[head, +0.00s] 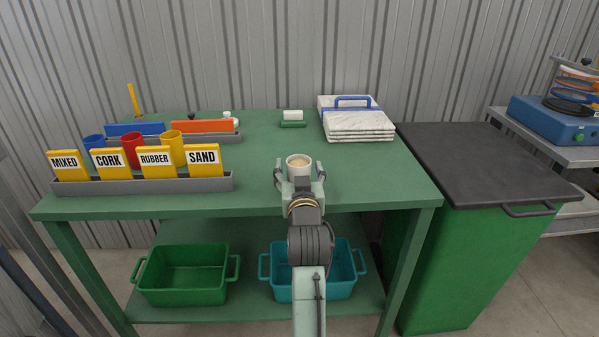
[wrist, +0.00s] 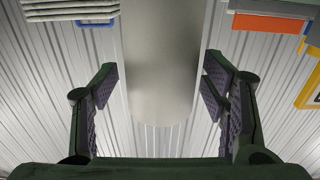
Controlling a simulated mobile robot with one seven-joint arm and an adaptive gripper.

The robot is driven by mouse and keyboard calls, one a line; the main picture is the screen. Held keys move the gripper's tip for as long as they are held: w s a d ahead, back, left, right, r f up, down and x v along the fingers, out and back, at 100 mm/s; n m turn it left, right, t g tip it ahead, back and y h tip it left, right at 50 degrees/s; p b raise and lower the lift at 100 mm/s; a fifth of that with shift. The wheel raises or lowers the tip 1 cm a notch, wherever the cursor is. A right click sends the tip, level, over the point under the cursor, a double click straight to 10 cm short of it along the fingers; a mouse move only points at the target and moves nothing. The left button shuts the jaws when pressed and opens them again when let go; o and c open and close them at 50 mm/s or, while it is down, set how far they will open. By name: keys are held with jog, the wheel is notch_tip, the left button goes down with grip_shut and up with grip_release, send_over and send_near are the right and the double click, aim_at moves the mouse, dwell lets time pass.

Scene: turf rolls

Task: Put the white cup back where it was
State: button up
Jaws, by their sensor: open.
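The white cup (head: 299,174) is near the front edge of the green table (head: 380,185), right of the middle, with something pale beige inside. It appears upright; whether its base touches the table is hidden. My gripper (head: 300,170) is open, with one finger on each side of the cup.
A grey rack (head: 140,184) holds yellow signs MIXED, CORK, RUBBER and SAND, with blue, red and yellow cups (head: 172,140) behind. White slabs (head: 358,125) lie at back right. A white and green block (head: 292,119) stands at the back. Clear table surrounds the white cup.

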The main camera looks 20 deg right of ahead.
jog(key=shift+r, duration=0.3)
jog(key=p+v, duration=0.5)
jog(key=v, duration=0.7)
jog(key=shift+p, duration=0.35)
jog(key=shift+f, duration=0.1)
